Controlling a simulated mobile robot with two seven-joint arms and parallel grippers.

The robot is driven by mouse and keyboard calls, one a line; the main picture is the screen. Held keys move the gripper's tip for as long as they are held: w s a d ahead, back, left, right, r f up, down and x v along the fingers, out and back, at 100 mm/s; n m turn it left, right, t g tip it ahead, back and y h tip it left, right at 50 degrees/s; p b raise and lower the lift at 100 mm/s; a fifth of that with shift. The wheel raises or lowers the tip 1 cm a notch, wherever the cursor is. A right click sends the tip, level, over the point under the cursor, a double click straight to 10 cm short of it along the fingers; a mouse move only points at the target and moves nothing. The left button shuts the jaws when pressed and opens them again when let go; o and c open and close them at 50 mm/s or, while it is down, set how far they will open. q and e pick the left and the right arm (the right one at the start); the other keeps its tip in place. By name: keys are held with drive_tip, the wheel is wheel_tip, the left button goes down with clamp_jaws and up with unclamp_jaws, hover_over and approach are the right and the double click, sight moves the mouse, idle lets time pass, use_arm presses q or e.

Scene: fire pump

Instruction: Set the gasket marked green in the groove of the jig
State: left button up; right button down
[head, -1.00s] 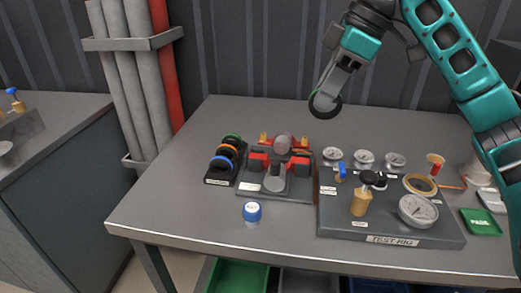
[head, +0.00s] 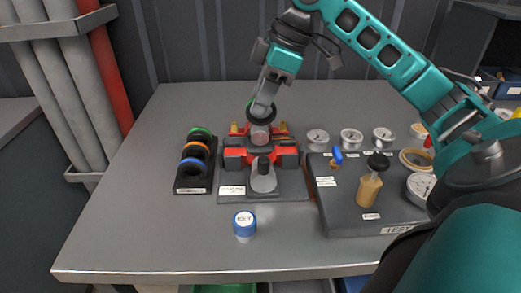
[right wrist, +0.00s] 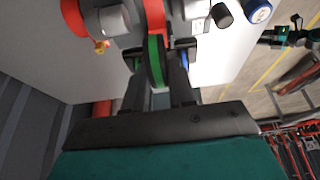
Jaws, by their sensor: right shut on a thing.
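My right gripper (head: 265,98) is shut on a black ring gasket (head: 261,113), held upright by its top edge. A green band (right wrist: 156,62) shows on it between the fingers in the right wrist view. The jig (head: 262,187) is a dark base with red clamp blocks and a grey cylinder. The gasket hangs at the jig's back part and overlaps the cylinder's top in the head view; I cannot tell whether they touch. The groove is hidden. A dark and teal shape (right wrist: 285,38), possibly my left gripper, shows small in the right wrist view.
A dark rack (head: 191,184) with green, orange and blue ringed pieces stands left of the jig. A blue-capped KEY piece (head: 244,222) is in front. The test rig (head: 345,219) and several gauges are to the right. The table's left side is clear.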

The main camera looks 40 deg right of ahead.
sight(262, 124)
wheel_tip(262, 124, down, 6)
drive_tip(key=shift+r+b, duration=0.1)
drive_tip(key=shift+b, duration=0.65)
wheel_tip(262, 124, down, 4)
drive_tip(key=shift+r+b, duration=0.1)
drive_tip(key=shift+b, duration=0.65)
drive_tip(key=c, duration=0.9)
unclamp_jaws()
drive_tip(key=shift+c, duration=0.2)
use_arm(q)
drive_tip(key=shift+w+d+f+h, duration=0.1)
drive_tip(key=shift+w+d+h, duration=0.2)
drive_tip(key=shift+w+d, duration=0.55)
drive_tip(key=shift+a, duration=0.1)
drive_tip(key=p, duration=0.1)
drive_tip(key=a+p, duration=0.1)
drive_tip(key=shift+s+r+p, duration=0.25)
drive_tip(key=shift+s+p, duration=0.05)
use_arm(e)
drive_tip(key=v, duration=1.2)
